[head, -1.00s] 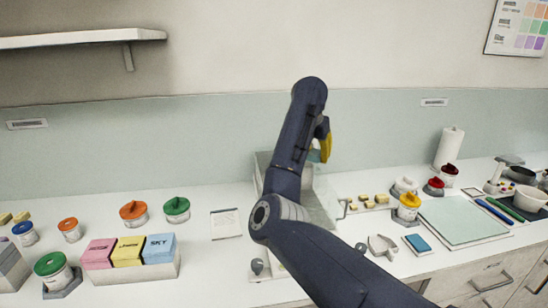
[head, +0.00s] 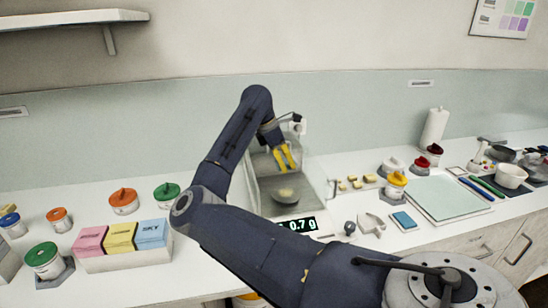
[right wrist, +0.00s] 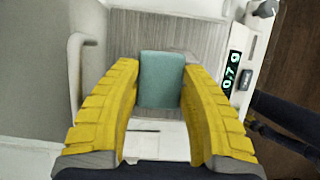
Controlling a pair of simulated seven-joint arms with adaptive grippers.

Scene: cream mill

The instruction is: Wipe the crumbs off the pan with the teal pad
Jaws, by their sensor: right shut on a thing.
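My right gripper (head: 283,159) has yellow fingers and points down into the balance's open-topped box, above the round pale pan (head: 285,194). In the right wrist view the gripper (right wrist: 160,75) is shut on the teal pad (right wrist: 161,82), which sits between its fingertips. The pad is hard to make out in the head view. The pan is hidden behind the pad in the right wrist view. Crumbs are too small to tell on the pan. My left gripper is not in view.
The balance display (head: 296,225) reads about 0.7 g. Clear walls (head: 318,185) stand around the pan. A blue block (head: 404,220) lies to the right. Pink, yellow and blue boxes (head: 120,238) and lidded jars (head: 123,201) stand to the left.

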